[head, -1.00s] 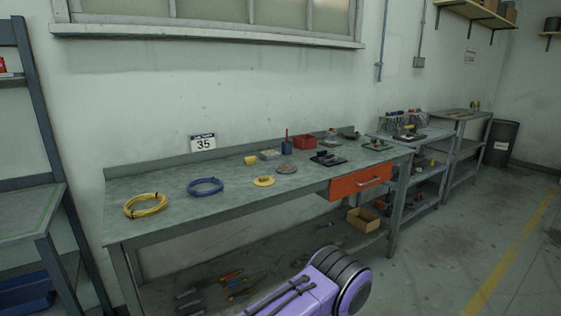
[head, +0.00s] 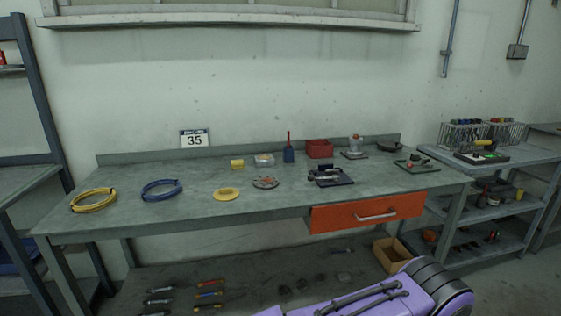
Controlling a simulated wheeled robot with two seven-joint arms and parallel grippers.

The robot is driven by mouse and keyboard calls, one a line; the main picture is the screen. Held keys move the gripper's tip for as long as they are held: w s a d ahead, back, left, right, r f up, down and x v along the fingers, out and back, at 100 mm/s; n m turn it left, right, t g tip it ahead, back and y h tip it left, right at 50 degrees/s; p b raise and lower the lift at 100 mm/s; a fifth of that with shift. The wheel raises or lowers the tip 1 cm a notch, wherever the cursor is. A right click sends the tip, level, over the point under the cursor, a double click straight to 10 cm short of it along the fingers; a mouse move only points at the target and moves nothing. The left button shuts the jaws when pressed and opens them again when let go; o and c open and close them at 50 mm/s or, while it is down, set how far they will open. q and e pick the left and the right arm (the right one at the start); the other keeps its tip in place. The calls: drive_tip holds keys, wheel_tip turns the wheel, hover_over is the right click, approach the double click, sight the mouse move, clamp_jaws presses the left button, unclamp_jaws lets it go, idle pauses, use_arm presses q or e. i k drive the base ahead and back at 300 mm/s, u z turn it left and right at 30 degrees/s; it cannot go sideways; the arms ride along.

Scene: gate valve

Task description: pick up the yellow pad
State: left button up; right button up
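Two yellow items that could be the pad lie on the grey workbench (head: 300,203). One is a flat round yellow disc (head: 227,194) near the middle of the bench, with a small paler shape on top. The other is a small yellow block (head: 237,164) further back, beside a clear container (head: 264,160). I cannot tell which is the pad. Neither is touched by anything of mine. A purple and black part of my arm shows low at the right, in front of the bench. No fingertips of either gripper are in view.
A yellow coil (head: 94,201) and a blue coil (head: 162,190) lie at the left. A mottled disc (head: 266,183), a blue holder (head: 289,156), a red bin (head: 319,149) and a black tray (head: 331,178) lie to the right. An orange drawer (head: 367,213) hangs under the front edge.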

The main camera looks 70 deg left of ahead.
sight(240, 164)
drive_tip(key=i, duration=1.25)
drive_tip(key=u, duration=2.4)
